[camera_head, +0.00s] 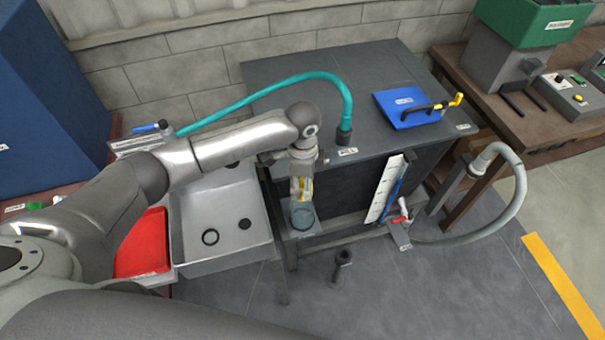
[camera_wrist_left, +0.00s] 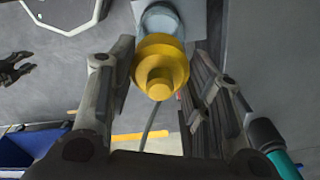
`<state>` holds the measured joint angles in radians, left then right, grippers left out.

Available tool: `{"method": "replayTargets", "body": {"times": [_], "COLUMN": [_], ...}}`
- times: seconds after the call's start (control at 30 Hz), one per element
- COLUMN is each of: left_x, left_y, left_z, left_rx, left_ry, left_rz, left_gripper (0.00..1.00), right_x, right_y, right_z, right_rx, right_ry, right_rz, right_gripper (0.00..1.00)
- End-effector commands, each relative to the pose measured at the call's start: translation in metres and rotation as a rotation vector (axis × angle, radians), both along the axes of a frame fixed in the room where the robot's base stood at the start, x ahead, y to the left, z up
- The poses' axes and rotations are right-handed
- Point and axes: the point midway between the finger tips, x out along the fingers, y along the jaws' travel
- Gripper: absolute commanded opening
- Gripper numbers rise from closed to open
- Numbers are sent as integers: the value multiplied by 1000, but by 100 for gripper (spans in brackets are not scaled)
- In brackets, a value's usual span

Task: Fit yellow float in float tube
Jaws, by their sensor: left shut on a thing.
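The yellow float (camera_wrist_left: 160,68) sits between the fingers of my left gripper (camera_wrist_left: 160,95), which is shut on it. In the head view, my left gripper (camera_head: 302,190) points down in front of the dark bench, and a little yellow of the float (camera_head: 307,188) shows between its fingers. The float tube (camera_head: 302,216), a clear bluish round tube, stands just below. In the left wrist view, the open round mouth of the tube (camera_wrist_left: 160,20) shows behind the float, partly covered by it. The exact gap between float and tube cannot be told. My right gripper is not recognisable.
A grey sink (camera_head: 225,245) and red tray (camera_head: 143,247) lie left of the tube. A teal hose (camera_head: 290,80) and blue plate (camera_head: 405,107) are on the bench (camera_head: 290,75). A white gauge board (camera_head: 385,187) stands right. A dark fitting (camera_head: 342,262) is in front.

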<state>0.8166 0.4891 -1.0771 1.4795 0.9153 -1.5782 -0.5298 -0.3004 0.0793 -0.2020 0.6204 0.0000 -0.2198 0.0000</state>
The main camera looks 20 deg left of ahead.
Motion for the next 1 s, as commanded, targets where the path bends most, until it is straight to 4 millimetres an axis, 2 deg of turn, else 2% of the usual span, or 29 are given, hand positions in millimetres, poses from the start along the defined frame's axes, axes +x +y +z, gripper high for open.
{"method": "replayTargets", "body": {"times": [0.17, 0.57, 1.0], "left_x": [1, 1, 1], "left_y": [0, 1, 1], "left_z": [-8, -44, -45], "left_rx": [1, 0, 0], "left_ry": [1, -1, -1], "left_rz": [-22, -20, -20], "left_gripper": [23, 23, 23], "right_x": [0, 0, 0], "right_y": [-7, -5, 6], "right_z": [-5, -42, -43], "right_rx": [-9, -7, 7], "right_ry": [0, -1, 1], "right_rz": [-3, -3, -1], "right_gripper": [40, 40, 40]}}
